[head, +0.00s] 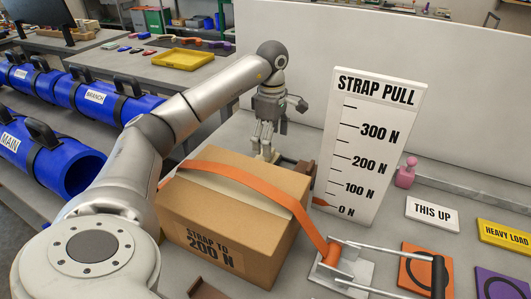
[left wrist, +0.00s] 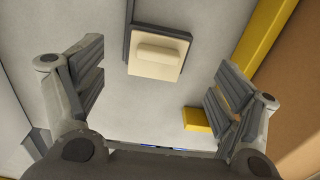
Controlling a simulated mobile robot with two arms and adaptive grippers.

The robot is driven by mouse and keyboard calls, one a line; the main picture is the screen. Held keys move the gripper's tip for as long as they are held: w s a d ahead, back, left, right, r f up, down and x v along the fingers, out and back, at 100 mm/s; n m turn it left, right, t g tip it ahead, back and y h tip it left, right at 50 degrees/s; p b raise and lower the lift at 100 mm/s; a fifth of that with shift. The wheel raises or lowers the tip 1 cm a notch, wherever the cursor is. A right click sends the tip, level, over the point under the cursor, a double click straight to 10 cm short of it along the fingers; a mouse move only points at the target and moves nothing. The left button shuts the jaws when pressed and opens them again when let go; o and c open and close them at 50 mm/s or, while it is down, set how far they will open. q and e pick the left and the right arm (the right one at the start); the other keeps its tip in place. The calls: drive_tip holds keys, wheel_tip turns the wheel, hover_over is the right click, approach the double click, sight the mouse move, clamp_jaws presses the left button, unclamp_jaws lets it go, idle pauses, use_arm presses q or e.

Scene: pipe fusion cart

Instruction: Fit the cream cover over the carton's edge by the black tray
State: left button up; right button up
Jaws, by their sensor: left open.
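The cream cover (left wrist: 157,55), a flat piece with a raised bar, lies in the black tray (left wrist: 127,45), whose dark rim shows in the left wrist view. My left gripper (head: 266,148) points down behind the carton (head: 228,258) in the head view. In the left wrist view my left gripper (left wrist: 158,85) is open and empty, with the cover between and beyond its fingers, not touched. The carton also shows at the right of that view (left wrist: 298,95). The cover is hidden in the head view. My right gripper is not in view.
An orange strap (head: 245,178) crosses the carton to a metal buckle (head: 342,268). A white strap pull scale (head: 372,150) stands right of the carton. A yellow strip (left wrist: 262,42) and yellow block (left wrist: 196,119) lie near the carton. A pink piece (head: 405,175) stands farther right.

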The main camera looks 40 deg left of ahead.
use_arm(q)
wheel_tip(320, 180, down, 5)
drive_tip(key=shift+a+f+p, duration=0.15)
drive_tip(key=shift+p, duration=0.2)
drive_tip(key=c, duration=1)
